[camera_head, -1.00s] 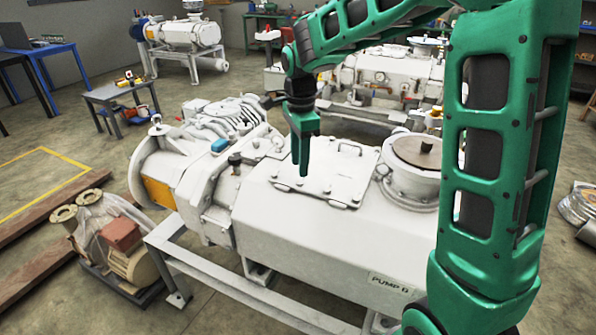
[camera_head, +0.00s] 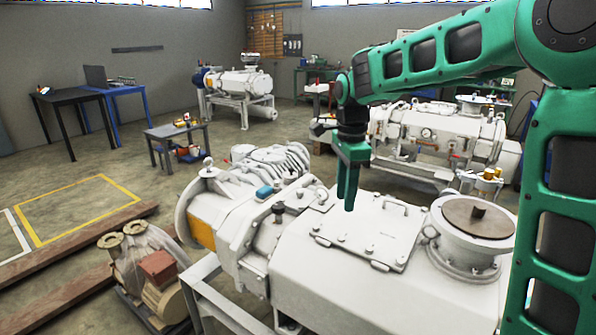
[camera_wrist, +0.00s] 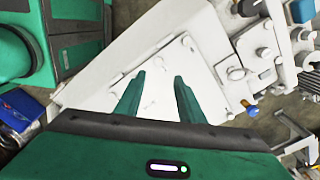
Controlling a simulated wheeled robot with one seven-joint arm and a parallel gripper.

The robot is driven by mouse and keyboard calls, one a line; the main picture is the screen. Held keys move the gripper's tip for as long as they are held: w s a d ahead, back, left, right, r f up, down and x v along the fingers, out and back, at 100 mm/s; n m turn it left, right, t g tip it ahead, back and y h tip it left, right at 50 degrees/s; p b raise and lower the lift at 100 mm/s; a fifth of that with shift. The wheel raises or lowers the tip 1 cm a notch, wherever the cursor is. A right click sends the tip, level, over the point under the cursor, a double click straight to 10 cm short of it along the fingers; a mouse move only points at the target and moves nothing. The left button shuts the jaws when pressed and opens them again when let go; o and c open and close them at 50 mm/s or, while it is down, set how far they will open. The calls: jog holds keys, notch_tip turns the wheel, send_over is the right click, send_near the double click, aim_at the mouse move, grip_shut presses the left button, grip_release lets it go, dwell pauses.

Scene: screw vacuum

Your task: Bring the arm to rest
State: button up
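My green arm reaches in from the right in the head view. My gripper (camera_head: 347,190) points down over the white screw vacuum pump (camera_head: 310,285), above its flat bolted cover plate (camera_head: 375,228). In the wrist view my gripper (camera_wrist: 157,82) shows its two green fingers apart with nothing between them, so it is open and empty. The cover plate (camera_wrist: 160,95) lies beneath the fingers. The fingertips appear to be above the plate, though the exact gap is hard to tell.
A round flange with a brown disc (camera_head: 478,218) stands on the pump right of my gripper. Another white pump (camera_head: 430,135) stands behind. A small table (camera_head: 178,132) and a wrapped small pump (camera_head: 150,270) are to the left. Open floor (camera_head: 60,165) lies at the left.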

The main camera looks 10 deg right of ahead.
jog(key=s+d+f+n, duration=0.1)
jog(key=s+d+n, duration=0.3)
jog(key=s+d, duration=0.6)
jog(key=s+d+f+n, duration=0.2)
jog(key=s+d+n, duration=0.3)
jog(key=s, duration=0.9)
jog(key=s+d+f+n, duration=0.2)
jog(key=s+f, duration=0.1)
jog(key=s, duration=0.5)
jog(key=shift+s+f+n, duration=0.15)
jog(key=shift+s+n, duration=0.15)
jog(key=shift+s, duration=0.1)
jog(key=shift+w+f, duration=0.25)
jog(key=shift+w, duration=0.35)
